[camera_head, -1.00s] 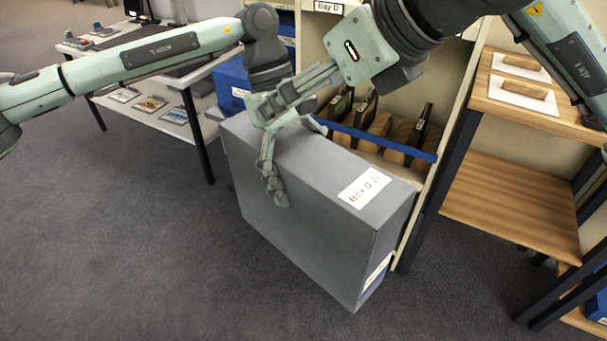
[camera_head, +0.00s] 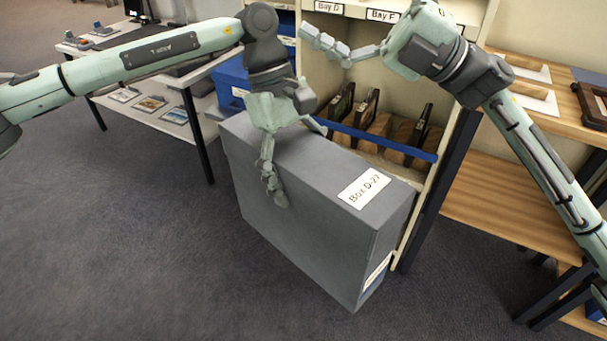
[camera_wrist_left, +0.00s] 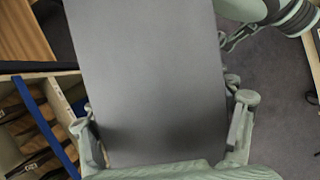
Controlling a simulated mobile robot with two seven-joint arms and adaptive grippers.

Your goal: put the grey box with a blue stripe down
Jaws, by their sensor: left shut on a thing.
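The grey box (camera_head: 300,185) is large and upright, with a white label "Box D-27" on its top. A blue patch (camera_head: 374,281) shows low on its near end. My left gripper (camera_head: 294,156) straddles the top of the box, one finger down its near side, the other mostly hidden behind it. It is shut on the box, which fills the middle of the left wrist view (camera_wrist_left: 150,70) between the fingers. My right gripper (camera_head: 326,43) is empty, up by the bay labels, apart from the box; its finger gap cannot be made out. Whether the box's underside touches anything is hidden.
Behind the box stands a cream shelf unit with a blue front strip (camera_head: 375,140) and dark upright items inside. A blue box (camera_head: 233,79) is behind at left. A table (camera_head: 160,105) stands left, a wooden shelf (camera_head: 500,205) right. Carpet (camera_head: 120,260) at front left is clear.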

